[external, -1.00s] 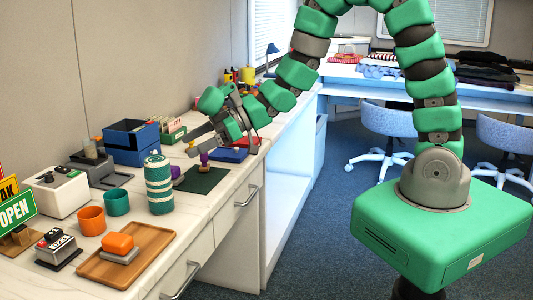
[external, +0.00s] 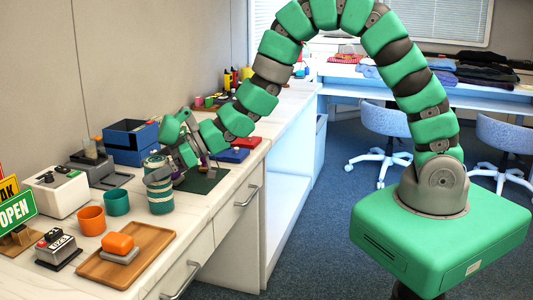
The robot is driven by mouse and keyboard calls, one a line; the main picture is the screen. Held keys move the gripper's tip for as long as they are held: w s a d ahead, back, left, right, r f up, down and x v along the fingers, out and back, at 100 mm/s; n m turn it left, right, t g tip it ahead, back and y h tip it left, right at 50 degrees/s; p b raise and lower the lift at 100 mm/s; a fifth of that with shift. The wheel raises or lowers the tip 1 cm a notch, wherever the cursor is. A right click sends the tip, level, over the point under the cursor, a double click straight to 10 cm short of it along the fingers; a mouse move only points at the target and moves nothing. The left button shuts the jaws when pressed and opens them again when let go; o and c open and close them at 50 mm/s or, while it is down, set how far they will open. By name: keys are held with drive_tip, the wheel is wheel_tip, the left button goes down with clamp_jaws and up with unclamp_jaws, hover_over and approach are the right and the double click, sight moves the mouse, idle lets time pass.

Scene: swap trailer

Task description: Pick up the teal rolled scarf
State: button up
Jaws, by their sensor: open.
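The teal rolled scarf (external: 161,197) stands upright on the white counter as a teal and cream striped roll. My gripper (external: 159,171) is open at the scarf's upper part. One grey finger crosses in front of the roll, and the other side of the gripper is at or behind its far edge. The fingers hide part of the scarf's upper half. I cannot tell whether they touch it.
A teal cup (external: 116,202) and an orange cup (external: 91,220) stand left of the scarf. A wooden tray (external: 157,236) with an orange-topped block lies in front. A dark green mat (external: 204,181) is to the right. Blue boxes (external: 130,142) stand behind.

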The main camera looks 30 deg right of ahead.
sight(149, 159)
drive_tip(key=shift+w+a+f, duration=0.1)
drive_tip(key=shift+a+f, duration=0.15)
drive_tip(key=shift+a, duration=0.2)
drive_tip(key=c, duration=1.1)
drive_tip(key=shift+r, duration=0.25)
wheel_tip(149, 159, up, 4)
drive_tip(key=p, duration=0.3)
drive_tip(key=shift+f+p, duration=0.15)
drive_tip(key=shift+p, duration=0.25)
drive_tip(key=s+d+b, duration=0.4)
drive_tip(key=s+d, duration=0.2)
drive_tip(key=d, duration=0.3)
drive_tip(key=shift+s+d+b, duration=0.1)
drive_tip(key=shift+d+b, duration=0.15)
drive_tip(key=shift+b, duration=0.95)
